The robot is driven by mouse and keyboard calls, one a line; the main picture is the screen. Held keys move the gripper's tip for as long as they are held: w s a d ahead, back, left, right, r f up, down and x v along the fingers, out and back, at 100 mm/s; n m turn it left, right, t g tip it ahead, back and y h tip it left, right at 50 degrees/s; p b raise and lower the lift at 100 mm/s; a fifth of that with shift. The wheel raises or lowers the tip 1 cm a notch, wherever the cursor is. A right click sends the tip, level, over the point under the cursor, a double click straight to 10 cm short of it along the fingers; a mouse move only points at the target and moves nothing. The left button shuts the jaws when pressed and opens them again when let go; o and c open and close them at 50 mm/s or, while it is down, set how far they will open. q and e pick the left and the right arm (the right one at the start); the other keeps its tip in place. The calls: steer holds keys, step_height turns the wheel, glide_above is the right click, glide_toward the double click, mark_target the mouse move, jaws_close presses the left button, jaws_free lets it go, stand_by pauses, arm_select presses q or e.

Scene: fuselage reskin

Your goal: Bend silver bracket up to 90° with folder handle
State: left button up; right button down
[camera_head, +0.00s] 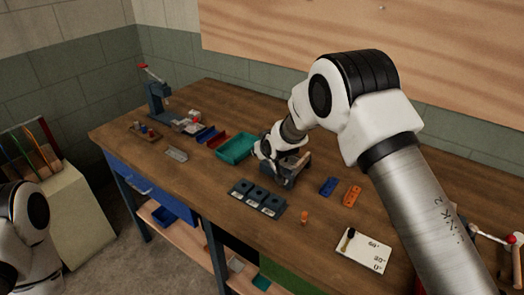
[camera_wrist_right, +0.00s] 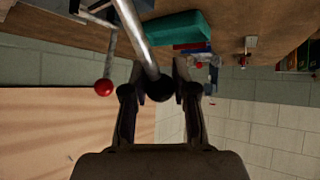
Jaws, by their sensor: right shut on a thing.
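The folder (camera_head: 283,177) is a small dark bench tool near the table's middle, partly covered by my right arm. In the right wrist view, its handle (camera_wrist_right: 140,38) is a silver rod with a black ball end. My right gripper (camera_wrist_right: 161,82) is shut on the handle near this ball. It also shows in the head view (camera_head: 272,150), small and partly hidden, at the folder. I cannot make out a silver bracket in the folder. A small silver piece (camera_head: 177,154) lies on the left of the table; I cannot tell whether it is a bracket. My left gripper is out of view.
A teal tray (camera_head: 236,149) stands close behind the folder. A dark block with several pockets (camera_head: 257,198) is in front. Blue (camera_head: 328,186) and orange (camera_head: 352,195) pieces lie to the right. A red-ball lever (camera_wrist_right: 103,88) is beside my right gripper.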

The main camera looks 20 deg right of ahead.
steer(key=shift+w+a+f, duration=0.1)
steer(key=shift+a+f, duration=0.05)
steer(key=shift+f, duration=0.15)
steer(key=c, duration=0.9)
jaws_free()
steer(key=shift+a, duration=0.1)
steer(key=shift+r, duration=0.1)
steer(key=v, duration=1.2)
